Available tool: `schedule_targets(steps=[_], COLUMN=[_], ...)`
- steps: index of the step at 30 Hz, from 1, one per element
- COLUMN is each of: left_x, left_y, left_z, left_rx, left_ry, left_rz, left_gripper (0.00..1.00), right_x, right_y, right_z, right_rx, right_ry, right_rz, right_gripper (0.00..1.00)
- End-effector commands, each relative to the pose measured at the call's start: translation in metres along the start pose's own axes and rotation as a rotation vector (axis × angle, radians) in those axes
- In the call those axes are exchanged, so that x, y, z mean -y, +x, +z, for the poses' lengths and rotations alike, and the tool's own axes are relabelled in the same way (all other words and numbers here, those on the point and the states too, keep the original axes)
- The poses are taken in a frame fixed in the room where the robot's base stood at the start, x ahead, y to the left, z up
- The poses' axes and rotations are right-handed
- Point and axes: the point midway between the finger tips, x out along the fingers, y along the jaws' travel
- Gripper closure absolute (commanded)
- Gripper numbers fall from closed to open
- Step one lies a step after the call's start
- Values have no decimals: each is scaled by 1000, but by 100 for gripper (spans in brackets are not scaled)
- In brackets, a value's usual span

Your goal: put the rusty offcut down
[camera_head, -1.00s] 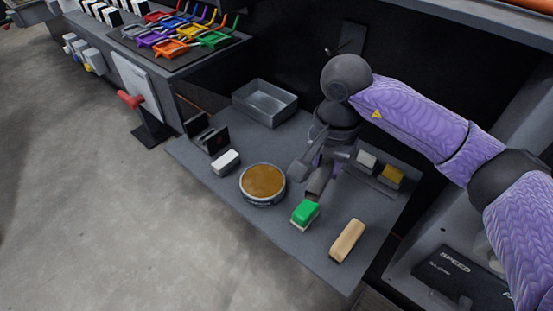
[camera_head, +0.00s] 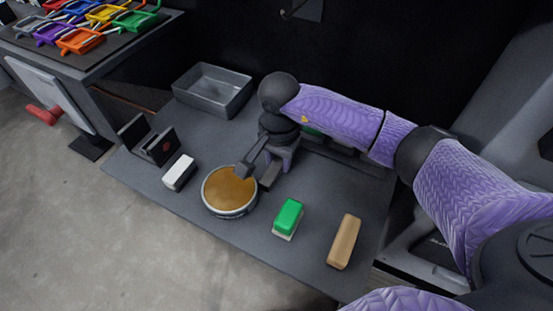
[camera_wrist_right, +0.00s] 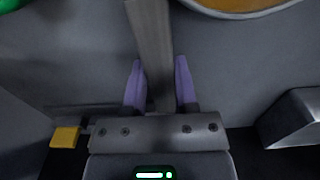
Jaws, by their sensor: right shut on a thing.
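The offcut (camera_wrist_right: 152,45) is a flat, dull grey-brown bar. In the right wrist view my right gripper (camera_wrist_right: 159,68) is shut on it, with one purple finger on each side. The bar runs out past the fingertips to the top edge of that view. In the head view the right gripper (camera_head: 278,163) is over the grey bench, just right of the round tin, and the offcut (camera_head: 270,174) shows partly below it. I cannot tell whether the bar touches the bench. My left gripper is out of view.
The bench (camera_head: 260,240) bears a round tin with a brown top (camera_head: 229,190), a green-topped block (camera_head: 288,217), a tan block (camera_head: 344,241), a white block (camera_head: 179,172) and a black holder (camera_head: 150,142). An open grey tray (camera_head: 212,91) stands at the back.

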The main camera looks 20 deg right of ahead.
Motion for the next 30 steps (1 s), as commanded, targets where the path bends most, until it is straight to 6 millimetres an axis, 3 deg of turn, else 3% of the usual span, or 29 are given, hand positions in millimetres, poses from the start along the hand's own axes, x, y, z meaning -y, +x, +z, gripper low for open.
schedule_targets(steps=[8, 9, 14, 23, 26, 30], left_x=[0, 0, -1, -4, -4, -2], left_y=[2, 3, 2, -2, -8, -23], left_z=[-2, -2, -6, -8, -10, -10], left_rx=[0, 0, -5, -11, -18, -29], left_ry=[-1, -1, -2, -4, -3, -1], left_rz=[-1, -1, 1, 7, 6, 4], left_gripper=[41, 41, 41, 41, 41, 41], right_x=[0, 0, 0, 0, 1, 1], right_y=[2, 2, 1, -3, -22, -65], right_z=[0, 0, 0, 0, -1, -1], right_rx=[-1, -1, -2, -2, -5, -6], right_ry=[0, 0, 0, 0, 0, 0], right_rz=[-2, -2, -2, -3, -7, -8], right_gripper=[100, 62, 29, 29, 29, 29])
